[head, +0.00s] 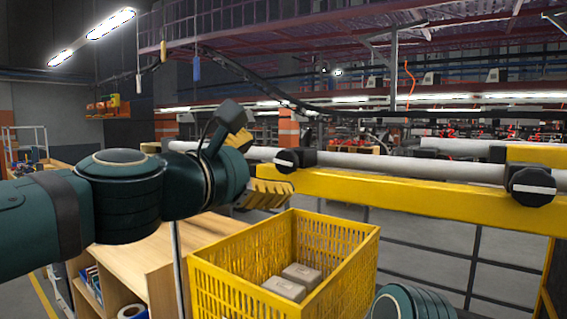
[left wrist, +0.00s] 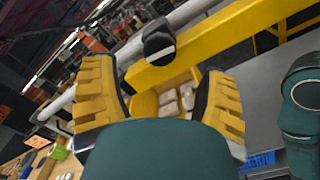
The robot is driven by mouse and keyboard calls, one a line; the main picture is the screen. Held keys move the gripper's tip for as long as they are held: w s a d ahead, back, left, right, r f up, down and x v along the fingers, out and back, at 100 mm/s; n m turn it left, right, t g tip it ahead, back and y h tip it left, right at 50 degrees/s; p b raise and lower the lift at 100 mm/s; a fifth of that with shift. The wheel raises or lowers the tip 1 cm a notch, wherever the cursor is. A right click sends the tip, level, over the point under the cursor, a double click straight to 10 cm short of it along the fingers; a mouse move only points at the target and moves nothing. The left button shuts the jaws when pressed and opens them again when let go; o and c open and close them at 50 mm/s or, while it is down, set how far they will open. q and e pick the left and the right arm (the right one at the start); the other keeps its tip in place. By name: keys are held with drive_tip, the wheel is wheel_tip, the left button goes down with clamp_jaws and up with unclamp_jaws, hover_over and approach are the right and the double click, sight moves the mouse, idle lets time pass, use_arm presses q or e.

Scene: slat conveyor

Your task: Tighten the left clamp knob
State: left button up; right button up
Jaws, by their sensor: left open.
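The left clamp knob (head: 288,161) is black with a pale bar across its face. It sits on a grey rail (head: 400,166) above a yellow beam (head: 420,194). My left gripper (head: 265,168) has yellow ribbed fingers and is open and empty, just left of the knob in the head view. In the left wrist view the knob (left wrist: 159,45) shows beyond and between the spread fingers (left wrist: 157,72), with no visible contact. A second black knob (head: 532,186), its bar about level, sits at the right. My right gripper is not in view.
A yellow crate (head: 230,262) holding grey-beige blocks (head: 302,274) stands below the beam. A wooden shelf unit (head: 150,260) is at the lower left. One of my own teal links (head: 412,302) shows at the bottom. The space in front of the rail between the knobs looks clear.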

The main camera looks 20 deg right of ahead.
sight(283, 162)
use_arm(q)
drive_tip(key=shift+x, duration=2.65)
drive_tip(key=shift+c, duration=0.2)
drive_tip(key=c, duration=1.1)
